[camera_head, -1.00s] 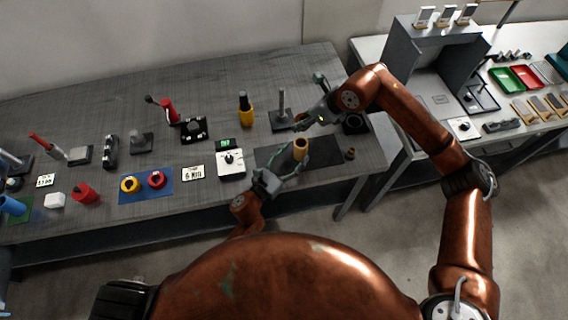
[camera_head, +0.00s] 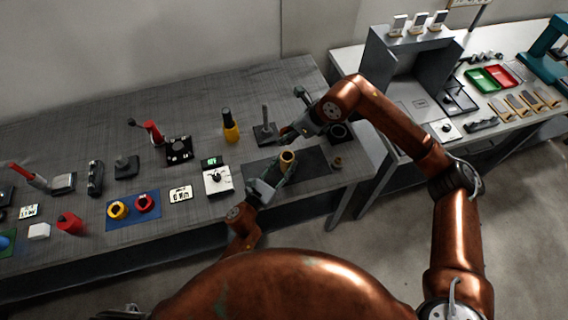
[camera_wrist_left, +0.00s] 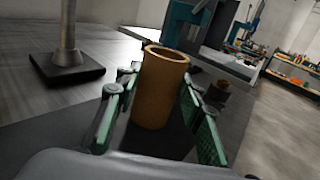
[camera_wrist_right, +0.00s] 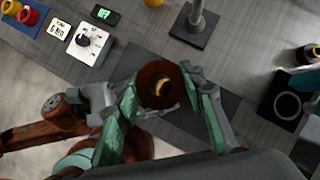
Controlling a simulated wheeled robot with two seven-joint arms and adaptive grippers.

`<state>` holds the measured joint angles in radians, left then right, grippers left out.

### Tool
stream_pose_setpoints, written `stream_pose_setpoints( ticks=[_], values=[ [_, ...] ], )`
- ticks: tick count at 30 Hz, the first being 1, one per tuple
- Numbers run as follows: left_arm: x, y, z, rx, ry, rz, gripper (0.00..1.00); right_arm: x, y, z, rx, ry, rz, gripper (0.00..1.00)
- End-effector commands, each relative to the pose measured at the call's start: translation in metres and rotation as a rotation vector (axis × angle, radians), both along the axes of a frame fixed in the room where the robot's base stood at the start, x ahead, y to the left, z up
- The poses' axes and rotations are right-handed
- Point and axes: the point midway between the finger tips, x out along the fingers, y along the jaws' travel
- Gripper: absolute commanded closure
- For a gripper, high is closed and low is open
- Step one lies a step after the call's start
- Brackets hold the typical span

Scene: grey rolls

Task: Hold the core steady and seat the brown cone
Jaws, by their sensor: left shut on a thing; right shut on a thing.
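The core, a tan tube (camera_head: 287,163), stands upright on a dark mat (camera_head: 318,165). My left gripper (camera_head: 277,180) is shut around it from the near left; its pads flank the tube (camera_wrist_left: 160,95) in the left wrist view. The tube's top looks open there. My right gripper (camera_head: 287,135) is above and behind the tube. In the right wrist view its fingers close on a dark brown ring-shaped piece (camera_wrist_right: 146,89), which looks like the brown cone seen end-on. Light tan shows through its hole. The head view barely shows this piece.
A grey post on a base (camera_head: 265,133) and a yellow bottle (camera_head: 231,131) stand behind. A white dial box (camera_head: 217,180) is left of the mat. A dark ring-shaped fixture (camera_head: 340,133) lies behind right.

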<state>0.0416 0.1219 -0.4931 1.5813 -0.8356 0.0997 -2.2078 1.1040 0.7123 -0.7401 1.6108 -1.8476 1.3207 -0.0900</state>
Motion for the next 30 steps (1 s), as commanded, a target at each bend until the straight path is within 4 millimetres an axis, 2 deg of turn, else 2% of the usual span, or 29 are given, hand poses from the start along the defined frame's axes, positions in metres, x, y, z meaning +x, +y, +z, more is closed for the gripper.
stream_pose_setpoints(
  ticks=[7,14,30],
  values=[
    [0.000,0.000,0.000,0.000,0.000,0.000,0.89,0.000,0.000,0.001,0.002,-0.001,0.000,0.96],
    [0.000,0.000,0.000,0.000,0.000,0.000,0.90,0.000,0.000,-0.004,0.002,-0.001,0.000,0.96],
    [0.000,0.000,0.000,0.000,0.000,0.000,0.90,0.000,0.000,-0.052,0.006,-0.005,0.008,0.96]
  ],
)
